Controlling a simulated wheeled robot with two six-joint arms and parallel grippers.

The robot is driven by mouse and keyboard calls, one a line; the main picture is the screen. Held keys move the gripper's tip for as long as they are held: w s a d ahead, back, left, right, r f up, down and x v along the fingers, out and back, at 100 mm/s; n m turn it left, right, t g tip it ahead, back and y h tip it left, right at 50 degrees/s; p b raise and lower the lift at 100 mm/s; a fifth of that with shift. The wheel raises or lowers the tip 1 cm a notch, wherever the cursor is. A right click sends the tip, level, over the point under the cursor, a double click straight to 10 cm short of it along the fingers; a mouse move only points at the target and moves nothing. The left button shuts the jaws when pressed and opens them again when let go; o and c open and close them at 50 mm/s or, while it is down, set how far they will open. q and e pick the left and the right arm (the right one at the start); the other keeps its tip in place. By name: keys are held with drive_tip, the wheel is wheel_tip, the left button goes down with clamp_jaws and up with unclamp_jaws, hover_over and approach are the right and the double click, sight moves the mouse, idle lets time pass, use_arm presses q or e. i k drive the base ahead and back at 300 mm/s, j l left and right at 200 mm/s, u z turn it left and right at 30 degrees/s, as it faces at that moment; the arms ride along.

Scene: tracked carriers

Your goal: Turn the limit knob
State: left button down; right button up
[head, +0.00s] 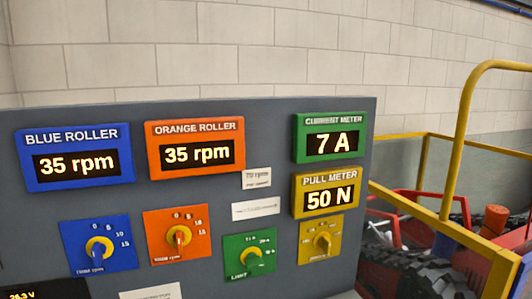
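The limit knob (251,257) is a small yellow knob on a green square plate (232,242) low on the grey control panel. The plate reads "LIMIT" at its lower left and has small scale marks around the knob. The knob's exact setting is too small to read. Neither of my grippers shows in the head view.
A blue-plate knob (98,247), an orange-plate knob (179,236) and a yellow-plate knob (322,241) sit nearby. Displays above read 35 rpm, 35 rpm, 7 A and 50 N. A yellow railing (458,150) and a tracked machine (405,262) stand at the right.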

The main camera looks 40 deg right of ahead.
sight(252, 261)
drive_tip(key=z, duration=1.65)
